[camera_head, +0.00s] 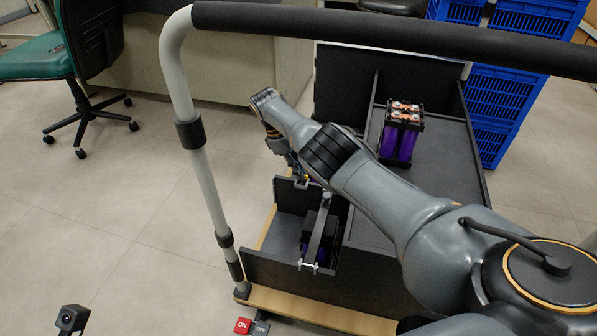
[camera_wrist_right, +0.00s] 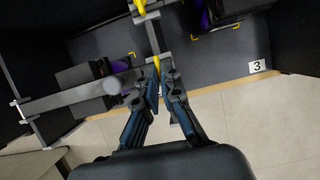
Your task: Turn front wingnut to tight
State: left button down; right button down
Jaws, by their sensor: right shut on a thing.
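My right gripper (camera_wrist_right: 165,82) is shut on a small yellow piece (camera_wrist_right: 155,63), which looks like the wingnut. Its fingers hide part of that piece. In the head view my right arm reaches across the cart from the right, and the gripper (camera_head: 300,172) points down at the bracket; its fingertips are small and partly hidden there. A grey metal bar (camera_head: 320,230) runs over a black and purple block in the front compartment; the bar also shows in the wrist view (camera_wrist_right: 70,98). Another yellow piece (camera_wrist_right: 140,8) sits farther along the bracket. My left gripper is not in view.
A purple cell pack with copper-coloured tops (camera_head: 403,128) stands in the rear compartment of the black cart. A grey rail with a dark grip (camera_head: 400,30) crosses above. Blue crates (camera_head: 508,95) stand behind.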

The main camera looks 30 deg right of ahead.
dwell(0.3)
jog(key=c, duration=1.5)
grip_release()
jog(key=shift+r, duration=0.15)
jog(key=shift+r, duration=0.25)
notch_tip(320, 180, up, 9)
jog(key=shift+r, duration=0.1)
